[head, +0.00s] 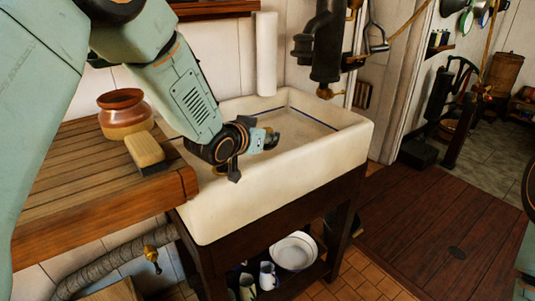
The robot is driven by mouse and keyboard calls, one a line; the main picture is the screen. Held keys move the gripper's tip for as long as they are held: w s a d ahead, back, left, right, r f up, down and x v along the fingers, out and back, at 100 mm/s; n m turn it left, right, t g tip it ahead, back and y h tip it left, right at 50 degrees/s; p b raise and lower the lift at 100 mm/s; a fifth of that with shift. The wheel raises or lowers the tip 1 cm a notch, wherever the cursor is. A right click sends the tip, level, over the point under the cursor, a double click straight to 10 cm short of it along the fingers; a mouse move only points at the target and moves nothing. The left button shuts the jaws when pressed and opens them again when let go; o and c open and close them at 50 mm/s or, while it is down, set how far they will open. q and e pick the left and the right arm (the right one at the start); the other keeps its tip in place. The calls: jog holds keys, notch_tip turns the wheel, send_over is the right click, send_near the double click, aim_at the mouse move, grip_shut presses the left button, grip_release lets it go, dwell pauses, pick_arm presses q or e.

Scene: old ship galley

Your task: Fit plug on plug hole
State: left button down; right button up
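The white ceramic sink (290,180) stands in the middle of the head view. My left gripper (254,158) reaches over its left part from the upper left. Its fingers look spread apart, with nothing visible between them. I cannot make out the plug; the gripper and the sink's near wall hide part of the basin. My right gripper is out of view.
A wooden counter (80,200) adjoins the sink's left side, with a brush (145,150) and a brown pot (124,113) on it. A dark pump (326,50) hangs above the sink's back. A white bowl (294,251) and jugs stand below. Floor at right is open.

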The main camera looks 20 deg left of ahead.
aim_at(268, 144)
pick_arm(q)
jog(key=shift+s+d+f, duration=0.1)
jog(key=shift+s+f, duration=0.1)
jog(key=shift+f, duration=0.55)
jog(key=shift+s+d+f, duration=0.1)
jog(key=shift+s+f, duration=0.1)
jog(key=shift+f, duration=0.5)
jog(key=shift+w+f, duration=0.1)
jog(key=shift+f, duration=0.25)
jog(key=shift+w+a+f, duration=0.15)
jog(key=shift+w+a, duration=0.05)
jog(key=shift+w, duration=0.05)
jog(key=c, duration=1.5)
grip_release()
jog(key=o, duration=0.4)
jog(key=shift+s+d+r, duration=0.15)
jog(key=shift+s+r, duration=0.1)
jog(key=shift+s, duration=0.1)
jog(key=shift+w+f, duration=0.2)
jog(key=shift+w, duration=0.05)
jog(key=v, duration=1.2)
jog(key=shift+s+r, duration=0.1)
jog(key=shift+s, duration=0.05)
jog(key=shift+s, duration=0.1)
